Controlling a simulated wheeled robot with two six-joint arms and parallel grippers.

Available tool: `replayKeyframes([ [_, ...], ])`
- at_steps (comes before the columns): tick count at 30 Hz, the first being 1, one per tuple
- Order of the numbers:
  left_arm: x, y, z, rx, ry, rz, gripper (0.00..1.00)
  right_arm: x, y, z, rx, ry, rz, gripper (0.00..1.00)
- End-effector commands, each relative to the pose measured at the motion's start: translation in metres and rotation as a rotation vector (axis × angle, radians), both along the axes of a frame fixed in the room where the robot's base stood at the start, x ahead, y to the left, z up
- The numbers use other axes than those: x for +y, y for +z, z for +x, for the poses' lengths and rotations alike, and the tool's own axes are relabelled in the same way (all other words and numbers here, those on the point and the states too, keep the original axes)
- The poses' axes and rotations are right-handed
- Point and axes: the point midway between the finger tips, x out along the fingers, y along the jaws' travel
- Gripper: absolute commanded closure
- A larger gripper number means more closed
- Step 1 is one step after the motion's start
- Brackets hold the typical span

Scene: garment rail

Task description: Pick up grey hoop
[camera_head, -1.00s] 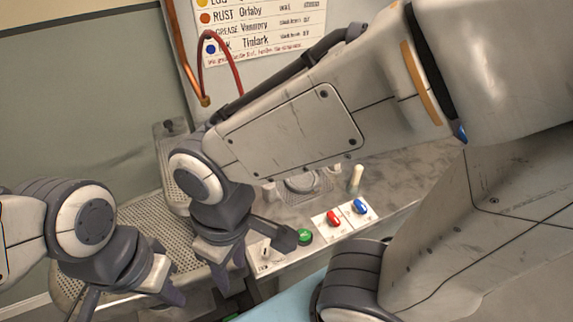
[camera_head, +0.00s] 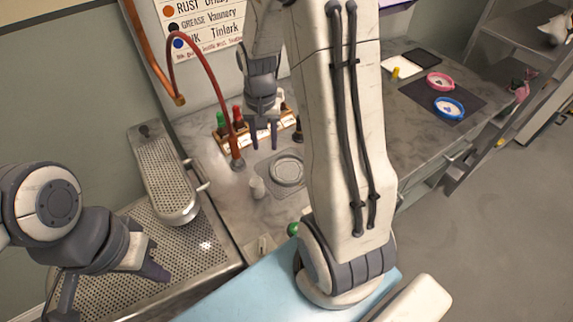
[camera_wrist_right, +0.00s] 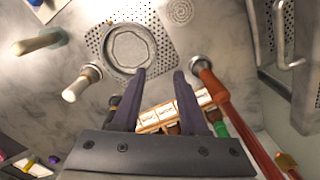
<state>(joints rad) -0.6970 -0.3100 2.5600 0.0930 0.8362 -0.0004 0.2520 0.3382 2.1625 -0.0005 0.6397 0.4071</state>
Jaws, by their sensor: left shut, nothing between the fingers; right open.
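A grey ring (camera_head: 288,184), which looks like the grey hoop, lies on a perforated plate on the marble counter. In the right wrist view the ring (camera_wrist_right: 107,50) is whole, beyond the fingertips and left of centre. My right gripper (camera_head: 264,138) is open and empty, above the counter behind the ring and slightly left of it. Its two fingers (camera_wrist_right: 159,75) are spread in the wrist view, with neither touching the ring. My left gripper (camera_head: 155,271) is shut and empty over the perforated metal tray.
A red-brown hose (camera_head: 210,85) and a rack with coloured-top bottles (camera_head: 237,116) stand near the right gripper. Small posts (camera_head: 257,188) stand beside the ring. Pink (camera_head: 440,81) and blue (camera_head: 448,108) rings lie far right on a dark mat. A steel tray (camera_head: 168,185) is at left.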

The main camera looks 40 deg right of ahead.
Motion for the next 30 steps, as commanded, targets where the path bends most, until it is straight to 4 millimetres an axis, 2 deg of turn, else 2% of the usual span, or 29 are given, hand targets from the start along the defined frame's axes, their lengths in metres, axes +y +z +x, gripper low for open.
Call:
replayKeyframes([
  [6,0.000,0.001,0.000,0.000,0.000,0.000,1.00,-0.002,-0.035,-0.002,0.006,-0.003,0.002,0.57],
  [14,0.000,0.005,0.000,0.000,0.000,0.000,1.00,-0.005,-0.055,-0.002,0.005,-0.003,0.001,0.57],
  [21,0.000,0.010,0.000,0.000,0.000,0.000,1.00,-0.010,-0.089,-0.003,0.005,-0.001,0.001,0.57],
  [25,0.000,0.011,0.000,0.000,0.000,0.000,1.00,-0.010,-0.097,-0.003,0.002,-0.001,0.000,0.57],
  [30,0.000,0.010,0.000,0.000,0.000,0.000,1.00,-0.010,-0.097,-0.002,0.001,-0.001,0.001,0.57],
])
